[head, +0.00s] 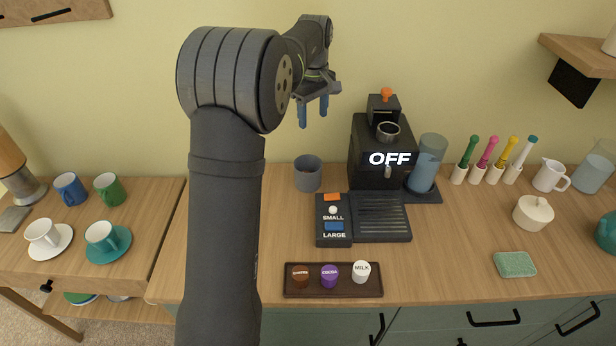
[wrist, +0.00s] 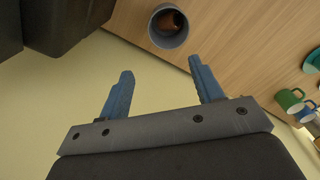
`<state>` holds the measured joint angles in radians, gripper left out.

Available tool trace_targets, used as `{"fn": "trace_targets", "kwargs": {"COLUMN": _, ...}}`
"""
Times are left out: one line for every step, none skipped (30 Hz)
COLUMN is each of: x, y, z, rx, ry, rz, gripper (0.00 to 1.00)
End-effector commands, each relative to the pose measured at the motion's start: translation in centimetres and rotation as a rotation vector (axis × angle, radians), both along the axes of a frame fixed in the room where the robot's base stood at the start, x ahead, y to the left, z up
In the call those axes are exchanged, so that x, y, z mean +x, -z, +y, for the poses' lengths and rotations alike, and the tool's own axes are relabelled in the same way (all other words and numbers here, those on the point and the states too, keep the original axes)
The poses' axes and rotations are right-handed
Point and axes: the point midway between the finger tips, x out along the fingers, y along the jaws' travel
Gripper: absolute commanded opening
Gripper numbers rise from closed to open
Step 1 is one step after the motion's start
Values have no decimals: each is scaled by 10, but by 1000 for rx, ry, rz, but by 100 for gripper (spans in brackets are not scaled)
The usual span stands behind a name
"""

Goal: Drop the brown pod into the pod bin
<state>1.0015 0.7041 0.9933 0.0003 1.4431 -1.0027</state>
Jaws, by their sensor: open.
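The grey round pod bin (head: 307,177) stands on the counter left of the coffee machine. In the wrist view the bin (wrist: 176,42) shows its open top, with a brown cup-shaped thing (wrist: 166,22) lying tilted inside; it looks like a brown pod. Another brown pod (head: 300,277) stands on a dark tray (head: 334,294) at the counter's front, its lettering too small to read surely. My gripper (head: 313,113) is up in the air above the bin and toward the wall. Its blue fingers are apart with nothing between them, as the wrist view (wrist: 160,66) also shows.
A purple COCOA pod (head: 330,276) and a white MILK pod (head: 361,272) share the tray. The black machine (head: 370,150) reads OFF. A SMALL/LARGE button panel (head: 333,220) lies before it. Cups stand on the left table. The counter right of the tray is mostly clear, with a green sponge (head: 515,264).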

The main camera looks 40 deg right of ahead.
Motion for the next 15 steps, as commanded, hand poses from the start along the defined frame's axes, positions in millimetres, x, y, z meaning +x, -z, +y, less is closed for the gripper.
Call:
{"fn": "trace_targets", "kwargs": {"x": 0, "y": -14, "z": -1, "rx": -4, "ry": 0, "rz": -2, "gripper": 60}}
{"fn": "trace_targets", "kwargs": {"x": 0, "y": -21, "z": 0, "rx": -3, "ry": 0, "rz": -2, "gripper": 60}}
{"fn": "trace_targets", "kwargs": {"x": 0, "y": -31, "z": -1, "rx": -4, "ry": 0, "rz": -2, "gripper": 60}}
{"fn": "trace_targets", "kwargs": {"x": 0, "y": -38, "z": 0, "rx": -2, "ry": 0, "rz": -1, "gripper": 60}}
{"fn": "trace_targets", "kwargs": {"x": 0, "y": -45, "z": -1, "rx": -3, "ry": 0, "rz": -2, "gripper": 60}}
{"fn": "trace_targets", "kwargs": {"x": 0, "y": -54, "z": 0, "rx": -2, "ry": 0, "rz": -1, "gripper": 60}}
{"fn": "trace_targets", "kwargs": {"x": 0, "y": -61, "z": -1, "rx": -3, "ry": 0, "rz": -2, "gripper": 60}}
{"fn": "trace_targets", "kwargs": {"x": 0, "y": -66, "z": 0, "rx": -2, "ry": 0, "rz": -1, "gripper": 60}}
{"fn": "trace_targets", "kwargs": {"x": 0, "y": -74, "z": 0, "rx": -2, "ry": 0, "rz": -2, "gripper": 60}}
{"fn": "trace_targets", "kwargs": {"x": 0, "y": -78, "z": 0, "rx": -1, "ry": 0, "rz": -1, "gripper": 60}}
{"fn": "trace_targets", "kwargs": {"x": 0, "y": -82, "z": 0, "rx": -2, "ry": 0, "rz": -1, "gripper": 60}}
{"fn": "trace_targets", "kwargs": {"x": 0, "y": -88, "z": 0, "rx": -1, "ry": 0, "rz": -1, "gripper": 60}}
{"fn": "trace_targets", "kwargs": {"x": 0, "y": -91, "z": 0, "rx": -1, "ry": 0, "rz": 0, "gripper": 60}}
{"fn": "trace_targets", "kwargs": {"x": 0, "y": -93, "z": 0, "rx": -1, "ry": 0, "rz": 0, "gripper": 60}}
{"fn": "trace_targets", "kwargs": {"x": 0, "y": -96, "z": 0, "rx": 0, "ry": 0, "rz": 0, "gripper": 60}}
